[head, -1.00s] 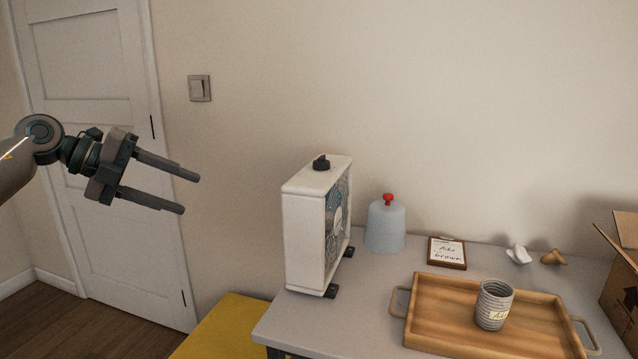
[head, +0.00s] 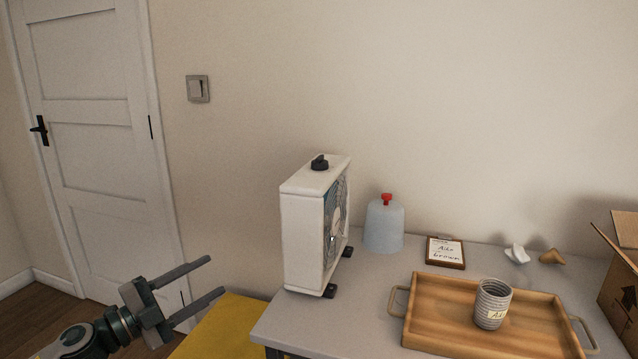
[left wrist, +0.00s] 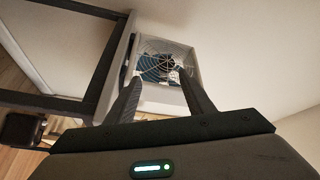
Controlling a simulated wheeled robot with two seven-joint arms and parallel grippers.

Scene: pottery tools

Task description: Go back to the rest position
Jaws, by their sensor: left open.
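My left gripper (head: 216,277) is open and empty at the lower left of the head view. It is left of the table and in front of the wall and door, with its fingers pointing up and to the right. In the left wrist view its two fingers (left wrist: 158,88) are spread apart with nothing between them. The fan shows beyond them in that view (left wrist: 165,60). My right gripper is not in view.
On the grey table (head: 283,325) stand a white box fan (head: 303,235), a blue-grey jug with a red cap (head: 384,228), a clipboard (head: 445,252), and a wooden tray (head: 440,318) with a ribbed cup (head: 492,300). Two small pieces and a cardboard box (head: 622,285) are at right. A yellow surface (head: 215,325) is left of the table.

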